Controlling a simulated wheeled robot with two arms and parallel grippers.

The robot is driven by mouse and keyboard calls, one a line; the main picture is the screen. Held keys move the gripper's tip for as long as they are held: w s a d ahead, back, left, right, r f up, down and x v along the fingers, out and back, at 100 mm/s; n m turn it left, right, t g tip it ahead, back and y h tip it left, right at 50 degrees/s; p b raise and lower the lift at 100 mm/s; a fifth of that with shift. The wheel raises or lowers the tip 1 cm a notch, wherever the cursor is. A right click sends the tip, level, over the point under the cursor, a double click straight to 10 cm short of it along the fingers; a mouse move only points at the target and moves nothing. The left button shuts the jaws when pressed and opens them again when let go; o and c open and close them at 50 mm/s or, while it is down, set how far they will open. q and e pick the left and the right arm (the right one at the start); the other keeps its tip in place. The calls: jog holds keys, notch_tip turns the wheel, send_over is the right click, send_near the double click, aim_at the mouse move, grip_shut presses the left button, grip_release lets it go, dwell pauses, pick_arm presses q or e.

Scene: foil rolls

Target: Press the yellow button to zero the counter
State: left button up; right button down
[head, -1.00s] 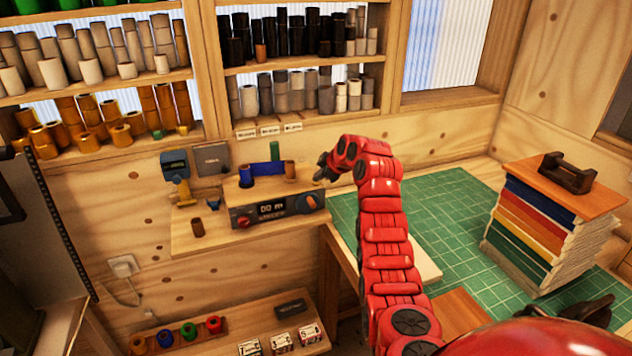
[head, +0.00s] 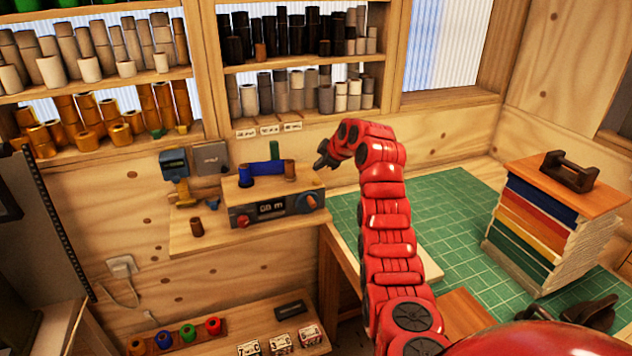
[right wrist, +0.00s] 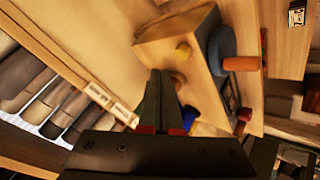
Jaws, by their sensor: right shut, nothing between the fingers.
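The counter (head: 272,209) is a wooden box with a dark front panel, on a wooden shelf at the back wall. Its small display shows digits too blurred to read surely. My left gripper is not in view.
A blue dial with an orange handle (right wrist: 240,63) and a red knob (head: 242,221) are on the panel. A blue roll (head: 262,168) lies atop the box. Shelves of rolls (head: 300,92) stand behind. A green mat (head: 450,225) and stacked boards (head: 545,225) are at right.

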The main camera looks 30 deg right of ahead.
jog(key=shift+r, duration=1.7)
